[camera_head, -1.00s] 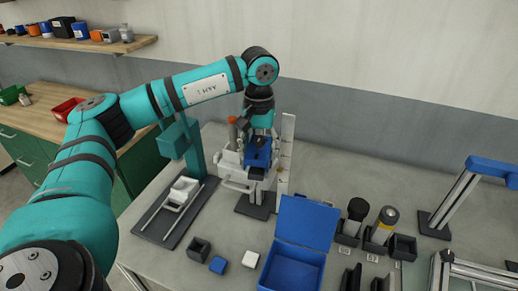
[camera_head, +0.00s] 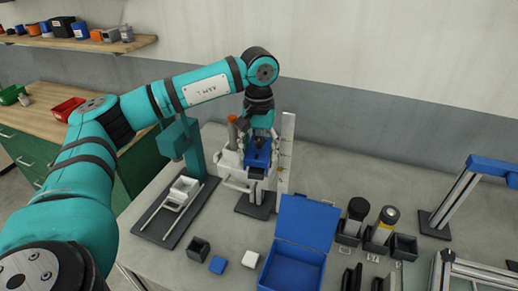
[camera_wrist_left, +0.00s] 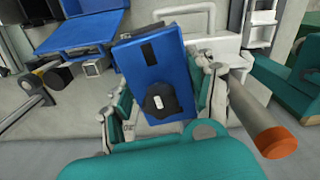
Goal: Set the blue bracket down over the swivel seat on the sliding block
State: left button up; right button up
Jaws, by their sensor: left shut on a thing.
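The blue bracket (camera_head: 258,160) is in my left gripper (camera_head: 260,148), above a dark base plate beside an upright ruled post. In the left wrist view the bracket (camera_wrist_left: 148,62) shows its blue face with a black knob and a dark slot, between the fingers of my left gripper (camera_wrist_left: 165,108). A white block with a handle (camera_head: 232,166) is right beside and behind the bracket; it may be the sliding block. The bracket and gripper hide any swivel seat, and I cannot tell whether the bracket touches it. My right gripper is not in view.
An orange-tipped lever (camera_head: 232,130) stands close left of my gripper; the ruled post (camera_head: 287,150) is close right. A white carriage on rails (camera_head: 184,187) lies left. An open blue box (camera_head: 305,225) and black holders (camera_head: 404,246) are in front and right.

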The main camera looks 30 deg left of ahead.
pick_arm(q)
jog(key=shift+s+f+b, duration=0.1)
jog(key=shift+f+b, duration=0.7)
jog(key=shift+f, duration=0.3)
dwell(0.3)
jog(key=o, duration=1.5)
jog(key=shift+r, duration=0.25)
notch_tip(320, 180, up, 12)
jog(key=shift+f, duration=0.15)
